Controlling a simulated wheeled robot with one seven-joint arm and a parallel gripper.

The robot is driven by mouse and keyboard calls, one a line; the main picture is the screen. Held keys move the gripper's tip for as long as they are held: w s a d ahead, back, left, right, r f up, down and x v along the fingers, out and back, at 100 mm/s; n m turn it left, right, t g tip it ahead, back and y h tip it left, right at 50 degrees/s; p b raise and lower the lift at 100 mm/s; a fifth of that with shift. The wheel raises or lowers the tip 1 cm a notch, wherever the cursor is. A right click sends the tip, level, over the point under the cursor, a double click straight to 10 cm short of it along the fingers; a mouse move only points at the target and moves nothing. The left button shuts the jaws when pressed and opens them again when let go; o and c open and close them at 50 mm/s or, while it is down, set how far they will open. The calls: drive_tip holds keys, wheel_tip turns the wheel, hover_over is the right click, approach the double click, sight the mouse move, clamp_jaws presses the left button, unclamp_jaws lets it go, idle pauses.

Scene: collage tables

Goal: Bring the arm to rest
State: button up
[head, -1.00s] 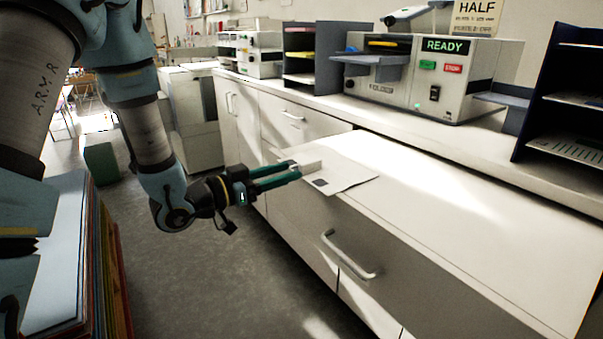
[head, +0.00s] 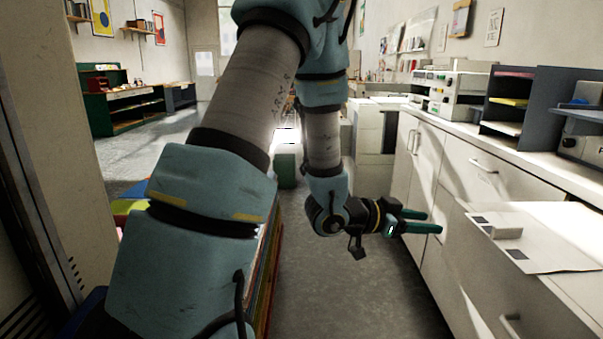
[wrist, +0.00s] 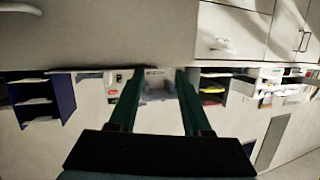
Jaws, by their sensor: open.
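My gripper (head: 432,222) is open, with two green fingers pointing right toward the white cabinets. Nothing is between the fingers in the head view. It hangs over the grey floor, just left of the drawer fronts and apart from them. My arm reaches down from the top of the head view, bent at the elbow. In the wrist view the gripper (wrist: 158,74) shows its two fingers apart, with the scene upside down behind them.
A small white block (head: 502,228) sits on a white sheet with dark squares (head: 548,252) on the pulled-out surface at right. Beyond are a dark shelf unit (head: 512,100) and counter machines. Low green shelves (head: 130,110) stand far left.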

drive_tip(key=w+a+f+n+t+y, duration=0.15)
drive_tip(key=w+a+n+y, duration=0.3)
drive_tip(key=a, duration=0.55)
drive_tip(key=w+a+f+n+t+y, duration=0.1)
drive_tip(key=w+a+n+t+y, duration=0.25)
drive_tip(key=a+y, duration=0.45)
drive_tip(key=s+a+n+g+y, duration=0.1)
drive_tip(key=s+a+n+g, duration=0.2)
drive_tip(key=s+a, duration=0.3)
drive_tip(key=s+a+n+g+y, duration=0.1)
drive_tip(key=s+a+n+g, duration=0.2)
drive_tip(key=a, duration=0.7)
drive_tip(key=s+n, duration=0.1)
drive_tip(key=s, duration=0.1)
drive_tip(key=shift+s+a+r+g, duration=0.3)
drive_tip(key=shift+s+r, duration=0.05)
drive_tip(key=shift+s, duration=0.05)
